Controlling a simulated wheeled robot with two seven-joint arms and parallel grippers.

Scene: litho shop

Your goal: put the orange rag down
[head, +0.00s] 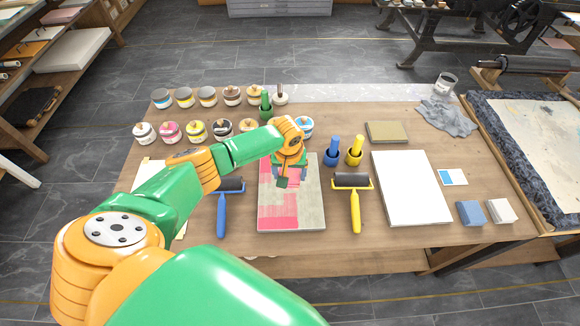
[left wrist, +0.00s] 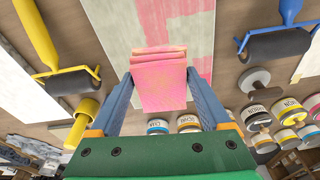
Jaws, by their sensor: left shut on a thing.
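My left gripper (head: 289,172) is over the middle of a flat slab (head: 305,215) that is part pink and part grey. In the left wrist view its two blue fingers (left wrist: 162,88) are shut on a folded, pinkish-orange rag (left wrist: 160,70). The rag's layered edge shows between the fingertips, with the slab (left wrist: 118,22) behind it. In the head view the gripper hides most of the rag, and I cannot tell whether it touches the slab. My right gripper is not in view.
A blue-handled roller (head: 222,212) lies left of the slab and a yellow-handled roller (head: 354,208) right of it. A white board (head: 411,188), a blue block (head: 471,212) and a pale block (head: 501,211) are further right. Several ink cans (head: 170,132) stand along the back left.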

